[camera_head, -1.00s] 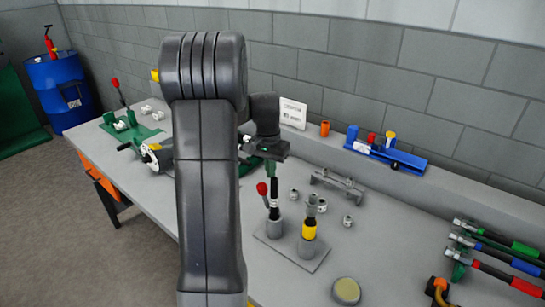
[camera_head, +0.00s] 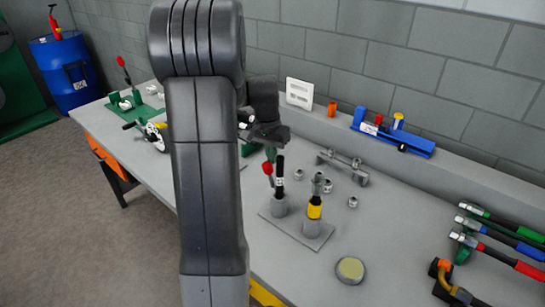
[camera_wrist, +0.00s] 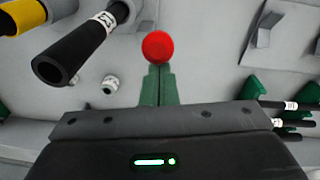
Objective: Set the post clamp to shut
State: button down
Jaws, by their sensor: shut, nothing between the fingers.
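The likely post clamp is a grey plate (camera_head: 318,238) with two upright posts on the bench. One post carries a black hose end (camera_head: 280,172), the other a yellow-banded one (camera_head: 315,211). A red lever knob (camera_head: 267,168) stands beside the black one. My gripper (camera_head: 270,153) is over it with its green fingers shut and empty. In the wrist view the red knob (camera_wrist: 158,46) is right at the tips of my gripper (camera_wrist: 158,75); I cannot tell whether they touch. The black hose end (camera_wrist: 75,52) is to its left. The lever's shaft is hidden.
Small metal fittings (camera_head: 298,174) and a grey bracket (camera_head: 342,166) lie behind the plate. A round tin (camera_head: 350,270) is in front. A blue rack (camera_head: 392,134) stands at the back, coloured hoses (camera_head: 500,235) at right. A green fixture with another red-knobbed lever (camera_head: 121,61) is far left.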

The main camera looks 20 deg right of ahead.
jog(key=shift+s+a+f+b, duration=0.15)
jog(key=shift+a+b, duration=0.1)
jog(key=shift+b, duration=0.35)
jog(key=s+a+f+t+h+b, duration=0.1)
jog(key=s+a+f+h+b, duration=0.1)
jog(key=b, duration=0.8)
jog(key=s+a+f+t+h+b, duration=0.1)
jog(key=s+a+f+h+b, duration=0.1)
jog(key=b, duration=0.9)
jog(key=s+a+f+t+h+b, duration=0.1)
jog(key=a+f+t+h+b, duration=0.1)
jog(key=b, duration=0.9)
jog(key=shift+s+a+f+h, duration=0.2)
jog(key=shift+a+f+h, duration=0.35)
jog(key=shift+a, duration=0.35)
jog(key=shift+s+a+f+h, duration=0.2)
jog(key=shift+a+f+h, duration=0.15)
jog(key=shift+a+f, duration=0.45)
jog(key=shift+a, duration=0.1)
notch_tip(320, 180, up, 6)
jog(key=p, duration=0.3)
jog(key=s+a+r+p, duration=0.1)
jog(key=s+a+r, duration=0.1)
jog(key=a, duration=0.6)
jog(key=shift+s+a+t, duration=0.2)
jog(key=shift+s+t, duration=0.1)
jog(key=shift+s, duration=0.5)
